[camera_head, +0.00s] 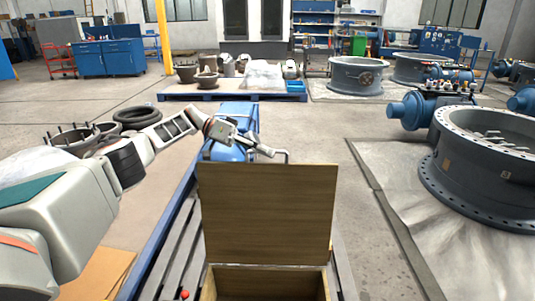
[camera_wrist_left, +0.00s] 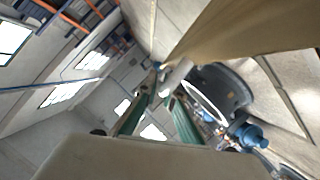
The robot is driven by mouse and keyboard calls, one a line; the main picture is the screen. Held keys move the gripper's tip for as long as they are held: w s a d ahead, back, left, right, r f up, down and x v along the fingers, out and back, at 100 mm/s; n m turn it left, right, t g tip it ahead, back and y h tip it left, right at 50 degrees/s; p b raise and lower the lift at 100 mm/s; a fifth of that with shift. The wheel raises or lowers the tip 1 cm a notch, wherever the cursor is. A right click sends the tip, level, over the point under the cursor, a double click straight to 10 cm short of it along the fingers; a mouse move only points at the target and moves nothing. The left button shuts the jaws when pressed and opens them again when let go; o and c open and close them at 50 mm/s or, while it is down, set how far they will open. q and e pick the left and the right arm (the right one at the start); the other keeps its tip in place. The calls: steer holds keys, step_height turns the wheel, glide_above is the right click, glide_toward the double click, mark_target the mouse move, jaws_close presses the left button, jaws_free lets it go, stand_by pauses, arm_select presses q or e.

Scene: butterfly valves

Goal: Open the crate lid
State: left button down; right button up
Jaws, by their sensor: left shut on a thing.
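The wooden crate (camera_head: 207,290) stands at the bottom centre of the head view. Its inside shows at the front. The brown lid (camera_head: 268,215) is raised and stands about upright at the crate's far edge. A thin metal handle (camera_head: 286,154) shows just above the lid's top edge. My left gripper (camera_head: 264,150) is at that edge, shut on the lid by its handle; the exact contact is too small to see. In the left wrist view the gripper's fingers (camera_wrist_left: 163,82) are close together beside the lid (camera_wrist_left: 245,30). My right gripper is not in view.
The crate is on a long slatted bench (camera_head: 168,262), with a blue object (camera_head: 232,152) behind the lid. A large valve ring (camera_head: 480,185) stands on a mat at right. Black tyres (camera_head: 135,115) lie at left. Floor right of the bench is clear.

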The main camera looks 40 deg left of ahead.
arm_select(q)
steer(key=shift+f, duration=0.15)
steer(key=c, duration=2.2)
jaws_free()
steer(key=shift+o, duration=0.2)
steer(key=shift+r, duration=0.2)
step_height(320, 180, up, 10)
steer(key=shift+f, duration=0.15)
